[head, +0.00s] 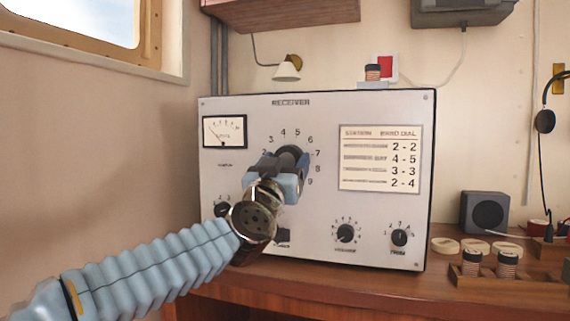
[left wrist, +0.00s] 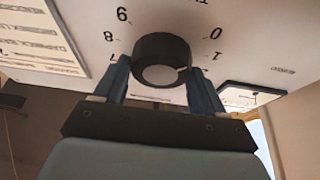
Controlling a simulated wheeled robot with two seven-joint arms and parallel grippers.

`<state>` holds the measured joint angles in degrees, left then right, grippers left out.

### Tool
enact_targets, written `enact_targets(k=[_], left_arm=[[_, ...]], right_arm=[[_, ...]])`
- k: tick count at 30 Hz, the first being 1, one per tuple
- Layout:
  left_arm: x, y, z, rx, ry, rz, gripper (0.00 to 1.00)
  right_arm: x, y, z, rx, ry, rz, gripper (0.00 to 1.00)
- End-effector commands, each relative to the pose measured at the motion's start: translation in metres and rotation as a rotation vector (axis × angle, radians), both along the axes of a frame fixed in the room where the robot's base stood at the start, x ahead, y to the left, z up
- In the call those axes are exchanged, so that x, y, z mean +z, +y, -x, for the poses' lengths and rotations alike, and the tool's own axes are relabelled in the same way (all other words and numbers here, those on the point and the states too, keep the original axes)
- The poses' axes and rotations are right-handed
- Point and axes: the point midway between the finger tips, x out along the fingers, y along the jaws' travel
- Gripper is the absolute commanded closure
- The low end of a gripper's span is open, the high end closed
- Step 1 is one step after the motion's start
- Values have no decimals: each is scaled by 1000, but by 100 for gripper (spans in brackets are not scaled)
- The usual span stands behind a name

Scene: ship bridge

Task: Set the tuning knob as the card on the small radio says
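The large black tuning knob (left wrist: 160,58) sits on the white receiver panel, inside a ring of numbers. In the head view its top (head: 289,155) shows behind my gripper. My left gripper (head: 278,178) is at the knob. In the left wrist view its two blue fingers (left wrist: 160,80) lie on either side of the knob and appear to touch it. A pale mark shows on the knob's rim by the right finger, near the 1. A printed card (head: 380,158) on the receiver is headed STATION and lists 2-2, 4-5, 3-3 and 2-4. My right gripper is out of view.
The receiver (head: 320,235) also has a meter (head: 224,132) and smaller knobs, including one at lower right (head: 399,238). A grey box with a round speaker (head: 484,212) stands to its right, near a wooden rack (head: 515,290) with coils. A headset (head: 545,121) hangs at far right.

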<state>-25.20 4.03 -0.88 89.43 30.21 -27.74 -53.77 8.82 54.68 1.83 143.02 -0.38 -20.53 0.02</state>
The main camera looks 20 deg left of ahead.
Motion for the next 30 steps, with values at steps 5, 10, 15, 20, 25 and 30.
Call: enact_targets(k=[5, 10, 15, 20, 25, 30], left_arm=[[0, 0, 0, 0, 0, 0, 60], [0, 0, 0, 0, 0, -9, 60], [0, 1, 0, 1, -2, -55, 60], [0, 1, 0, 0, -6, -145, 60], [-1, 2, 1, 2, -12, -288, 60], [-4, 2, 0, 3, -17, -443, 60]], right_arm=[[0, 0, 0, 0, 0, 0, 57], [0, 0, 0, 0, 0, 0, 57], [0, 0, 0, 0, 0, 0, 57], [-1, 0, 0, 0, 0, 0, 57], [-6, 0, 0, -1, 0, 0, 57], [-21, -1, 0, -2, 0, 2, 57]])
